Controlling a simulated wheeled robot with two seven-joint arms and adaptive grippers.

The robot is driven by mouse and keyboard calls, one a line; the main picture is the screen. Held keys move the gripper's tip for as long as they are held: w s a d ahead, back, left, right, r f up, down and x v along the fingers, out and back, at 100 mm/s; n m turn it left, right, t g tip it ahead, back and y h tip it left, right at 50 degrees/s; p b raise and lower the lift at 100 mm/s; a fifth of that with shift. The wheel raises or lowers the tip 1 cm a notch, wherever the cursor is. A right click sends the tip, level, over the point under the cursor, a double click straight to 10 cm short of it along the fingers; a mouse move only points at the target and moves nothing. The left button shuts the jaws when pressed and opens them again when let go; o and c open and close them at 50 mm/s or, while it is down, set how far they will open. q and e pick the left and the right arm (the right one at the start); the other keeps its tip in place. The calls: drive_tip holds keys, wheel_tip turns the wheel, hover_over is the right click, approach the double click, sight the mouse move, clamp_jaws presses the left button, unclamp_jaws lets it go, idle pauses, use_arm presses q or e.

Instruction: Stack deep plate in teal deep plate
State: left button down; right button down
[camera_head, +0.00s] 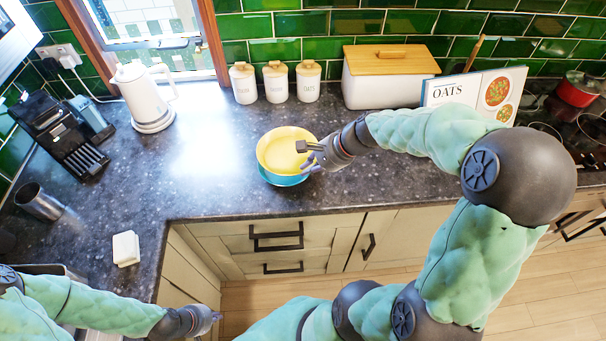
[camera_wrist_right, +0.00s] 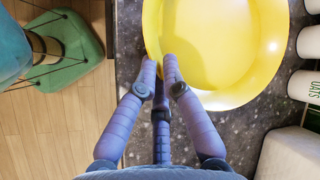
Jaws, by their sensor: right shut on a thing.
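A yellow deep plate (camera_head: 283,148) is over the teal deep plate (camera_head: 283,180) near the counter's front edge in the head view. I cannot tell whether the yellow plate rests in the teal one or is held just above it. My right gripper (camera_head: 311,157) is shut on the yellow plate's right rim. In the right wrist view, the fingers (camera_wrist_right: 160,68) pinch the rim of the yellow plate (camera_wrist_right: 215,45), and the teal plate is hidden. My left gripper (camera_head: 214,317) is low at the left, over the floor in front of the cabinets, away from both plates; its fingers are too small to read.
A white kettle (camera_head: 143,97) stands back left. White canisters (camera_head: 276,82), a bread bin (camera_head: 385,80) and an open book (camera_head: 475,95) line the back wall. The counter left of the plates is clear.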

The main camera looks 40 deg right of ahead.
drive_tip(key=w+f+b, duration=0.1)
drive_tip(key=f, duration=0.1)
drive_tip(key=w+f, duration=0.1)
drive_tip(key=f, duration=0.2)
drive_tip(key=w+d+f+b, duration=0.1)
drive_tip(key=w+f, duration=0.1)
drive_tip(key=f, duration=0.1)
drive_tip(key=shift+d+f+b, duration=0.1)
drive_tip(key=shift+f+b, duration=0.05)
drive_tip(key=shift+b, duration=0.15)
drive_tip(key=shift+f+b, duration=0.35)
drive_tip(key=shift+f, duration=0.05)
drive_tip(key=shift+s+f, duration=0.15)
